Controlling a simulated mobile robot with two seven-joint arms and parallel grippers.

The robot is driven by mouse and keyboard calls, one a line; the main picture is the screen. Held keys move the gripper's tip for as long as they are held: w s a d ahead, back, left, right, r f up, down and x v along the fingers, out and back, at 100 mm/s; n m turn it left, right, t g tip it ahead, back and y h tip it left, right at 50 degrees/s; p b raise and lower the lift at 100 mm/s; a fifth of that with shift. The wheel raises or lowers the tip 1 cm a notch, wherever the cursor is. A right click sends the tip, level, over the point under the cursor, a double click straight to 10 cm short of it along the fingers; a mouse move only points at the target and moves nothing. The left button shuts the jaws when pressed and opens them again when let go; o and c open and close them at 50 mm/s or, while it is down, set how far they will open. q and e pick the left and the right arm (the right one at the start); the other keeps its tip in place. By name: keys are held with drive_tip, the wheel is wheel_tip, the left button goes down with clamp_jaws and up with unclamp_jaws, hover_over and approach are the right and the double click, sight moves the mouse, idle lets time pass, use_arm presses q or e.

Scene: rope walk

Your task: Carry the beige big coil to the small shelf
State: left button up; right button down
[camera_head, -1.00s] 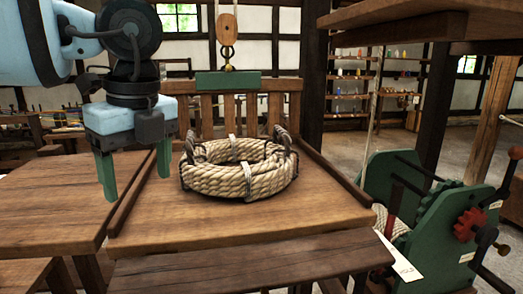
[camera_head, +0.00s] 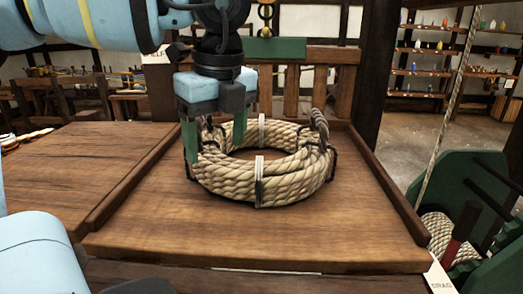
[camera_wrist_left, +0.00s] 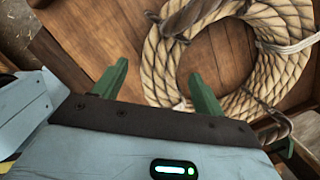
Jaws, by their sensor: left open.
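The beige big coil (camera_head: 290,180) lies flat on a wooden board with raised side rails (camera_head: 330,240). It is thick rope bound with pale and dark ties, with a dark-wrapped loop standing at each side. My left gripper (camera_head: 215,142) is open at the coil's left rear, its green fingers pointing down. In the left wrist view the fingers (camera_wrist_left: 160,85) are apart; one overlaps the coil's (camera_wrist_left: 152,65) near edge, the other is outside the ring. I cannot tell whether they touch the rope. My right gripper is not in view. I cannot tell which shelf is the small one.
Wall shelves (camera_head: 428,52) with small coloured items stand at the back right. A green rope machine (camera_head: 465,205) stands right of the board, and a slatted wooden back (camera_head: 291,90) with a green block rises behind it. The wooden table (camera_head: 70,165) at left is mostly clear.

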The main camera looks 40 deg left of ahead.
sight(217, 156)
use_arm(q)
drive_tip(key=shift+w+a+f, duration=0.1)
drive_tip(key=shift+a+f, duration=0.05)
drive_tip(key=shift+f, duration=0.25)
drive_tip(key=shift+a+f+p, duration=0.25)
drive_tip(key=shift+f, duration=1)
drive_tip(key=shift+a+f+p, duration=0.25)
drive_tip(key=shift+f, duration=1)
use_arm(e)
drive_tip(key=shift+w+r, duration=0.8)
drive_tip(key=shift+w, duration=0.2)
use_arm(q)
drive_tip(key=c, duration=1.5)
drive_tip(key=shift+w+r, duration=0.1)
drive_tip(key=shift+r, duration=0.05)
clamp_jaws()
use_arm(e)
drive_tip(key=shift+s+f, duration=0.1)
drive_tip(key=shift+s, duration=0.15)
